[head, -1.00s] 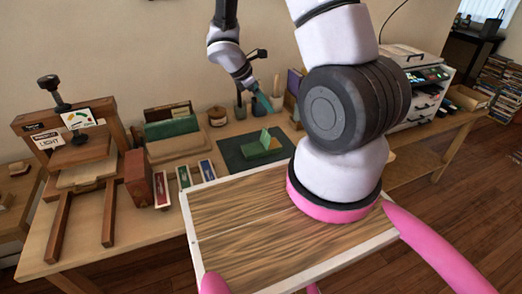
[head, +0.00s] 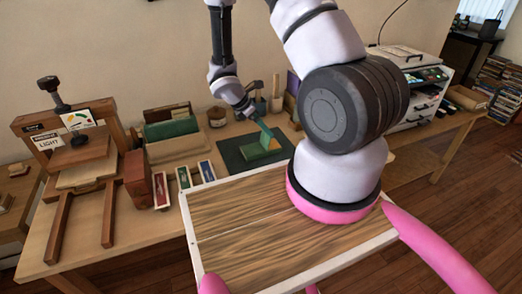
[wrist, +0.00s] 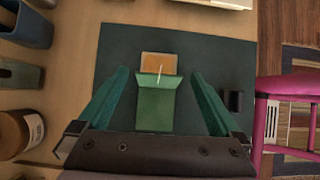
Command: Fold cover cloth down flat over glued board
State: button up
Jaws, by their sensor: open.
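The board (wrist: 159,64) shows as an orange-brown patch on the dark green cutting mat (wrist: 225,60) in the wrist view. The green cover cloth (wrist: 156,100) lies on its near side, with a raised flap whose exact tilt I cannot tell. In the head view the cloth (head: 262,150) is small and partly covered by my gripper. My gripper (wrist: 160,73) is open, its teal fingers on either side of the cloth with gaps to both. In the head view my gripper (head: 265,130) is just above the cloth.
A wooden press (head: 80,150) stands at the left of the bench. Upright books (head: 172,128) and small narrow boxes (head: 196,173) stand left of the mat. A small dark block (wrist: 234,101) lies on the mat's right.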

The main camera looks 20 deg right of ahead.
jog(key=shift+f, duration=1.15)
dwell(1.3)
dwell(0.7)
jog(key=c, duration=0.4)
